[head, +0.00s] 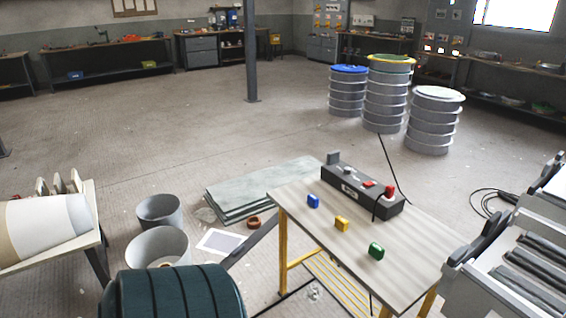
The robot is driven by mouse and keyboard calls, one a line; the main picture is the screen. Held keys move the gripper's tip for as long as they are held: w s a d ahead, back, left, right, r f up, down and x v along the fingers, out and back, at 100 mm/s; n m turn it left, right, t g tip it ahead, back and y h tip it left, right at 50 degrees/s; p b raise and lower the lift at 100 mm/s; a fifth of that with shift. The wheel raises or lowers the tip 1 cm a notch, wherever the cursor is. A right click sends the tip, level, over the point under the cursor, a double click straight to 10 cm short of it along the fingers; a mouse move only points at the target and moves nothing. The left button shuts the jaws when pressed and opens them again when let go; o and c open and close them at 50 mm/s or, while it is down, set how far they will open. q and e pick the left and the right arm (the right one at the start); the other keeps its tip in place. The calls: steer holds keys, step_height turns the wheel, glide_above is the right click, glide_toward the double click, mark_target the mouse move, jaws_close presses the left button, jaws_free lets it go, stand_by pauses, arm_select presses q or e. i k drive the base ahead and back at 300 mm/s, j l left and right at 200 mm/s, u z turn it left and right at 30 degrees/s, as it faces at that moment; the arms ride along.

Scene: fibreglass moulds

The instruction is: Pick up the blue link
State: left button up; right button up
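The blue link (313,201) is a small block lying on the light wood-topped table (320,235), near its left edge. A yellow link (342,224) and a green link (376,250) lie on the same table, in a diagonal row running toward the lower right. The three links are apart from each other. Neither of my grippers shows in the head view, and nothing touches the blue link.
A dark control box (362,191) with a red knob and a cable stands behind the links. A dark ribbed drum (172,292) is at the bottom left. Grey buckets (158,248) and flat sheets (262,186) lie on the floor. A roller machine (530,265) stands at the right.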

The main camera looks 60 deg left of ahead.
mark_target(312, 200)
steer(key=u, duration=1.8)
steer(key=i+l+z, duration=0.1)
steer(key=i+z, duration=0.2)
steer(key=i, duration=0.15)
steer(key=i+z, duration=0.3)
steer(key=i, duration=0.15)
